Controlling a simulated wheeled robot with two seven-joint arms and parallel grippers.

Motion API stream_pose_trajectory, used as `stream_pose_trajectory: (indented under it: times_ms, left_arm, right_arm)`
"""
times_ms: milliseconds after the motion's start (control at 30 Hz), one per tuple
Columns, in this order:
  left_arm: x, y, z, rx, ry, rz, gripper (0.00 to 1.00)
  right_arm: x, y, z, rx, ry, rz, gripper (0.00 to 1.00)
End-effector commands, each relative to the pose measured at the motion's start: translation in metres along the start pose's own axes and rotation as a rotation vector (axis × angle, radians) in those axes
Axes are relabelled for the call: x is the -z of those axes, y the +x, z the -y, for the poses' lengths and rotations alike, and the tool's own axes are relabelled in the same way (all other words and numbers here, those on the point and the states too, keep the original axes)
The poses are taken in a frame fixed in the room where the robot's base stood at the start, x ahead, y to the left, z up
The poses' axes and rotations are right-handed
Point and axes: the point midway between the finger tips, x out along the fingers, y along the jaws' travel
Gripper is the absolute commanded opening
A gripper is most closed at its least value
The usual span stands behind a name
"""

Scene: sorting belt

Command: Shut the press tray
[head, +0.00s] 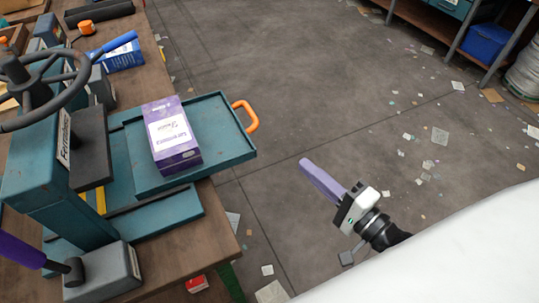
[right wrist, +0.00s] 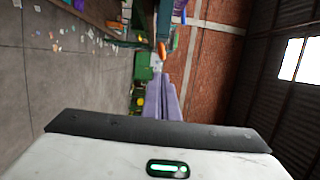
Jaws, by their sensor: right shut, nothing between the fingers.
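The teal press tray (head: 218,132) stands pulled out from the press (head: 62,170) at the left of the head view, reaching past the bench edge. Its orange handle (head: 252,117) is on the tray's right end. A purple box (head: 172,136) lies on the tray. My right gripper (head: 306,167) is shut and empty, over the floor to the lower right of the handle and apart from it. In the right wrist view my fingers (right wrist: 166,90) are together, with the orange handle (right wrist: 163,48) beyond them. My left gripper is not in view.
The wooden bench (head: 150,75) holds a blue box (head: 124,58) and a purple-handled tool (head: 22,240). A red item (head: 197,284) is near its front edge. Shelving with a blue bin (head: 487,42) stands at the far right. The floor between is open, with scattered scraps.

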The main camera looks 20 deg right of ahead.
Motion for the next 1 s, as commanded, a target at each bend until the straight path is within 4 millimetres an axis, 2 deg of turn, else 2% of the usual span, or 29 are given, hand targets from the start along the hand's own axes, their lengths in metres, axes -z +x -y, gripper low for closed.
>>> stream_pose_trajectory:
  times_ms: [400, 500, 700, 1000]
  left_arm:
    - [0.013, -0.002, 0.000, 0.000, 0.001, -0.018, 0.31]
    - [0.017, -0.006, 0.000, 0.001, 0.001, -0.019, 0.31]
    - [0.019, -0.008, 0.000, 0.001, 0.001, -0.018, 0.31]
    - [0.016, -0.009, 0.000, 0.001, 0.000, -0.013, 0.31]
  right_arm:
    - [0.000, 0.087, 0.001, 0.002, -0.004, -0.001, 0.00]
    - [-0.018, 0.089, 0.001, -0.003, 0.001, 0.000, 0.00]
    - [-0.036, 0.093, -0.001, -0.004, -0.003, -0.001, 0.00]
    - [-0.040, 0.094, -0.002, -0.004, -0.007, 0.000, 0.00]
